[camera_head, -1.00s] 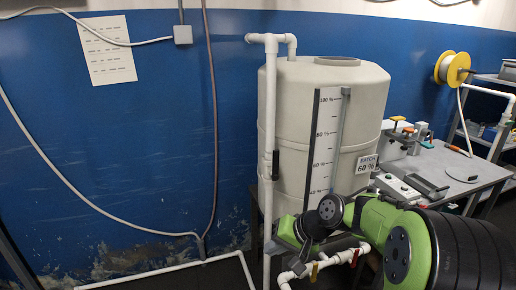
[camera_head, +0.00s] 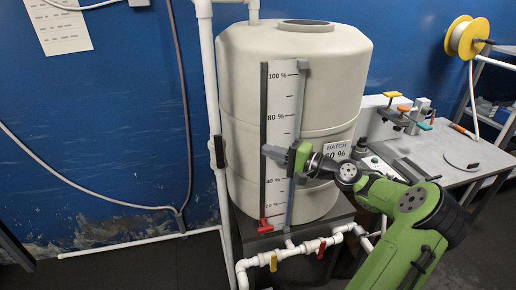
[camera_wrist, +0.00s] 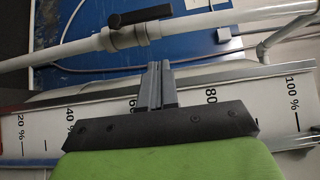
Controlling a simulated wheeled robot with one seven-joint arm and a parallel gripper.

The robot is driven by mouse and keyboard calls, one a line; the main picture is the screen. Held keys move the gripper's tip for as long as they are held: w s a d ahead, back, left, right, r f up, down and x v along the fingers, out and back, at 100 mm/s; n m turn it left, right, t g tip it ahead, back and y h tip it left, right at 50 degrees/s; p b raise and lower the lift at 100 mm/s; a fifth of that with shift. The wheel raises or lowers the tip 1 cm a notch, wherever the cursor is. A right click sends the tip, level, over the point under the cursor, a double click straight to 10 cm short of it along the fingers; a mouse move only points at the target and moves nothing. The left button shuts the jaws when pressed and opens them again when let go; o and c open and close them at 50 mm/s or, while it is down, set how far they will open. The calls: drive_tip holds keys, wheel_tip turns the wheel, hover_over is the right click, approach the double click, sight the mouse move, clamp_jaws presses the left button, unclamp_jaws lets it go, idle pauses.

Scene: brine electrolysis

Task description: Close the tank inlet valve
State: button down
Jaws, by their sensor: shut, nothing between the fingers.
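The tank inlet valve is on the white vertical pipe left of the tank. Its black lever (camera_head: 218,152) lies roughly along the pipe. In the wrist view, the lever (camera_wrist: 140,15) and the white valve body (camera_wrist: 125,37) show just beyond my fingertips. My gripper (camera_head: 266,151) is shut and empty, pointing left in front of the tank's level scale (camera_head: 282,115). It is to the right of the lever and apart from it in the head view. In the wrist view, my gripper's fingers (camera_wrist: 157,68) are together; their exact distance from the valve is unclear.
The cream tank (camera_head: 335,75) stands on a dark base. Below it, a white pipe carries a yellow-handled valve (camera_head: 273,262) and a red-handled valve (camera_head: 321,252). A grey workbench (camera_head: 460,155) with equipment is at right. Floor at left is mostly open.

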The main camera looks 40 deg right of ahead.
approach(219, 152)
drive_tip(key=w+d+r, duration=0.2)
drive_tip(key=w+d, duration=0.1)
drive_tip(key=w, duration=0.1)
drive_tip(key=w+a, duration=0.2)
drive_tip(key=a, duration=0.1)
drive_tip(key=shift+r+b, duration=0.15)
drive_tip(key=shift+b, duration=0.15)
drive_tip(key=shift+r+p, duration=0.15)
drive_tip(key=shift+p, duration=0.15)
